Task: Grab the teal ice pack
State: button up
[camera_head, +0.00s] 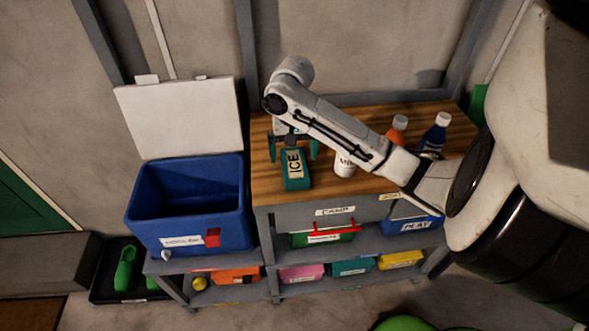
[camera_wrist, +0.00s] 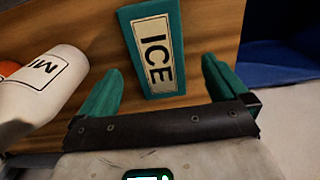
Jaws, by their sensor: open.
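The teal ice pack (camera_head: 296,168) lies on the wooden top of the workbench (camera_head: 264,182), near its left front edge, with a pale label reading "ICE". In the wrist view the ice pack (camera_wrist: 153,48) is ahead of my gripper (camera_wrist: 160,88), roughly between the lines of its two teal fingers. My gripper (camera_head: 293,148) is open and empty, just behind and above the pack in the head view. The fingers are apart from each other; whether one touches the pack I cannot tell.
A white bottle (camera_head: 345,164) stands right of the pack and shows at left in the wrist view (camera_wrist: 40,90). An orange bottle (camera_head: 397,131) and a dark blue bottle (camera_head: 435,134) stand farther right. An open blue cooler (camera_head: 150,222) is left of the bench. Coloured bins fill the shelves below.

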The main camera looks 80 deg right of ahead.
aim_at(294, 164)
jog(key=shift+s+f, duration=0.1)
jog(key=shift+f, duration=2.25)
jog(key=shift+c, duration=0.5)
jog(key=c, duration=1.1)
jog(key=shift+r, duration=0.1)
jog(key=shift+c, duration=0.2)
